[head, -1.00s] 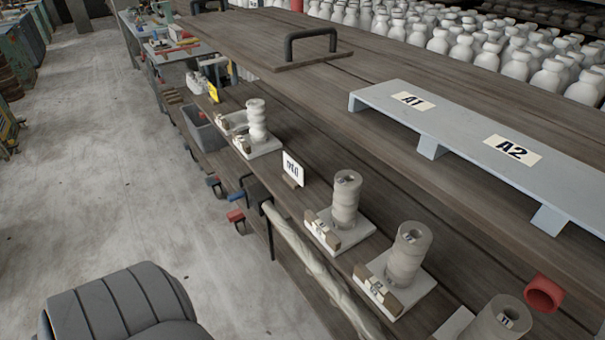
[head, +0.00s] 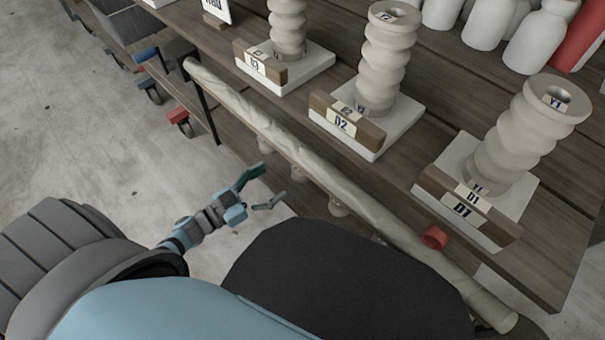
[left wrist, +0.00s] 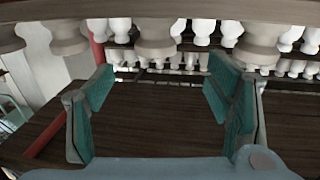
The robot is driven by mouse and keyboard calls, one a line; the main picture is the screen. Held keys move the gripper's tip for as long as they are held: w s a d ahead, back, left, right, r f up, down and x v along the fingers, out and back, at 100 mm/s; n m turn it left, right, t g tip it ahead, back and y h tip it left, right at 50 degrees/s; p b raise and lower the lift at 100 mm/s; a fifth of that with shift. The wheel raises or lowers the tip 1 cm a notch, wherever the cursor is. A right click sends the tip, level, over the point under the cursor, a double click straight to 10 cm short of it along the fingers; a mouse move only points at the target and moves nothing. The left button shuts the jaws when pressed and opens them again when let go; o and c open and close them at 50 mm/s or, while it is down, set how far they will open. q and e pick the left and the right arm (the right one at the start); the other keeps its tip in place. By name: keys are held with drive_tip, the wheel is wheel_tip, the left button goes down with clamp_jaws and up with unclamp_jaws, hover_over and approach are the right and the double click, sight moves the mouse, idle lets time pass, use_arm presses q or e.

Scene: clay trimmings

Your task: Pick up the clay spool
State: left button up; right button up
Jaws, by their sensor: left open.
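Several ribbed, pale clay spools stand upright on white bases with labelled wooden blocks on the bench. One stands at the D1 block (head: 503,140), one at the D2 block (head: 385,60), and one at the D3 block (head: 287,25). I cannot tell which one the task means. My left gripper (head: 262,191) is open and empty, low in front of the bench edge and apart from all the spools. My right gripper is not in view.
A long pale rolled bar (head: 300,155) runs along the bench front, between my left gripper and the spools. White bottles (head: 490,22) stand behind the spools. Open grey floor (head: 60,120) lies at left.

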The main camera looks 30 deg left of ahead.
sight(293, 171)
use_arm(q)
drive_tip(key=x, duration=0.3)
drive_tip(key=b+x, duration=0.1)
drive_tip(key=x, duration=0.2)
drive_tip(key=b+x, duration=0.1)
drive_tip(key=x, duration=0.2)
drive_tip(key=shift+s+d+f, duration=0.1)
drive_tip(key=shift+d+f, duration=0.05)
drive_tip(key=shift+d, duration=0.15)
drive_tip(key=c, duration=1.5)
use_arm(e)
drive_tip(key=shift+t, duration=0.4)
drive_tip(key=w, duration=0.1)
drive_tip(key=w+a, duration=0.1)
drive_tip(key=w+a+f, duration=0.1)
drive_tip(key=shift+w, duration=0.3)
